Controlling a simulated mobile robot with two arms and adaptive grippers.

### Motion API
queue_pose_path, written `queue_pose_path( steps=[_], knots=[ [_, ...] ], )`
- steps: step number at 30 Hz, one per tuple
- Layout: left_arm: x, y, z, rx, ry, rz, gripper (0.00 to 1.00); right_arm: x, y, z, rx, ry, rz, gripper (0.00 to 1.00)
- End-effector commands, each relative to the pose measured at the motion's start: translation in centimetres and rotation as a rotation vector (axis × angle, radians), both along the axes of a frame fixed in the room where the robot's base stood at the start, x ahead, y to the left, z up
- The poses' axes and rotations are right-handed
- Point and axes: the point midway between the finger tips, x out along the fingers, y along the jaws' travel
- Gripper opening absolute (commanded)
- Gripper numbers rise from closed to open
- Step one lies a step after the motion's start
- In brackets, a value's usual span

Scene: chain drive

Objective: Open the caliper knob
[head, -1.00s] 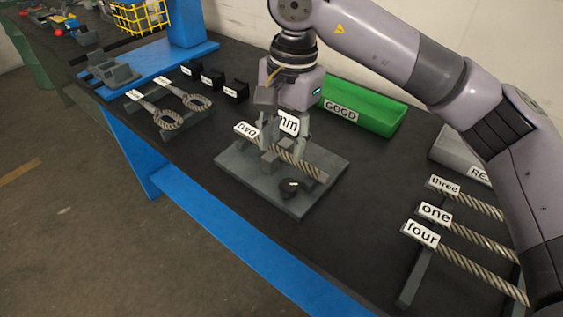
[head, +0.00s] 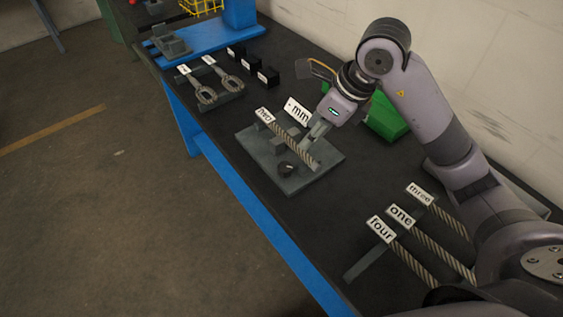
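The caliper is a grey plate (head: 252,160) on the dark bench, with a small round black knob (head: 287,169) at its front edge. A rope-like chain piece labelled two (head: 291,138) lies across the caliper. A white display reading "- mm" (head: 297,111) stands behind it. My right gripper (head: 314,137) is tilted, with its fingers pointing down beside the right part of piece two, behind the knob and apart from it. Its fingers overlap in this view, so I cannot tell whether they are open or touching the piece. My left gripper is out of view.
Pieces three (head: 450,216), one (head: 440,249) and four (head: 408,259) lie on a rack at the right. A green bin (head: 385,118) is partly hidden behind my arm. Two looped pieces (head: 216,85) and several black blocks (head: 268,76) are at the back left.

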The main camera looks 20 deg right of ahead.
Motion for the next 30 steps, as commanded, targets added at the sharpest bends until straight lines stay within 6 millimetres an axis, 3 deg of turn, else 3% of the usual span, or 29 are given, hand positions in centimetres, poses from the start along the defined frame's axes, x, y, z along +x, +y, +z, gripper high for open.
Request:
queue_pose_path(
  steps=[3,6,18,24,30],
  knots=[
    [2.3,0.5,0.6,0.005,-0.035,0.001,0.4,0.5,0.7,-2.2,0.001,0.009,0.003,0.41],
    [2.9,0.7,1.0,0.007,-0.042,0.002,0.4,1.0,1.3,-4.2,0.0,0.009,0.004,0.41],
    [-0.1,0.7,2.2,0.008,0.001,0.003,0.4,3.3,3.5,-11.9,0.0,0.007,0.005,0.41],
    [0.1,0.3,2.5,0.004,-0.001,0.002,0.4,4.1,4.1,-14.0,-0.001,0.003,0.005,0.41],
    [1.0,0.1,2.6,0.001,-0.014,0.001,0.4,4.3,4.2,-14.6,-0.001,0.001,0.005,0.41]
  ],
)
